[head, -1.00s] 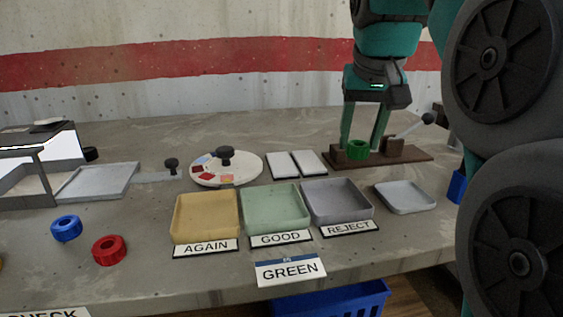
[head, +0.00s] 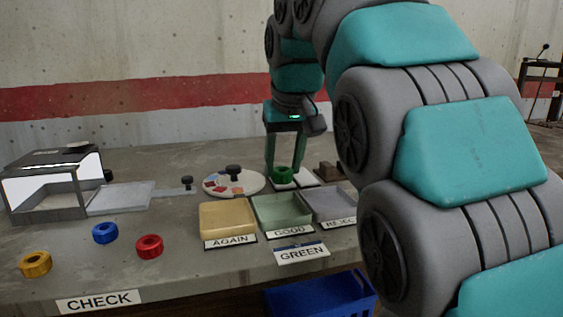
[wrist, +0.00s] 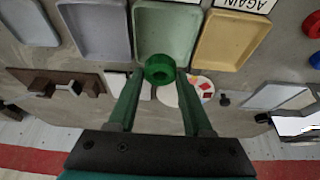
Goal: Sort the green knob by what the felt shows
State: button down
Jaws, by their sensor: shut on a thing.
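In the wrist view the knob (wrist: 159,70) overlaps the near edge of the GOOD tray (wrist: 166,22). The yellow AGAIN tray (head: 228,216) and the grey REJECT tray (head: 327,203) flank it; all three look empty. No mark on the pads can be made out, and they are partly hidden.
Yellow (head: 36,264), blue (head: 105,233) and red (head: 149,246) knobs lie at the left, above a CHECK label (head: 99,301). A brown fixture (wrist: 55,82) and an open-fronted box (head: 50,190) are also on the bench.

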aim_at(282, 184)
jog(key=shift+a+f, duration=0.2)
jog(key=shift+a, duration=0.05)
jog(key=shift+f+b, duration=1.95)
jog(key=shift+f, duration=1.1)
jog(key=shift+f, duration=0.25)
jog(key=shift+c, duration=1.2)
grip_release()
jog(key=shift+r, duration=0.1)
jog(key=shift+r+p, duration=1.85)
jog(key=shift+r, duration=0.8)
jog(key=shift+w+r, duration=0.1)
jog(key=shift+r, duration=1.15)
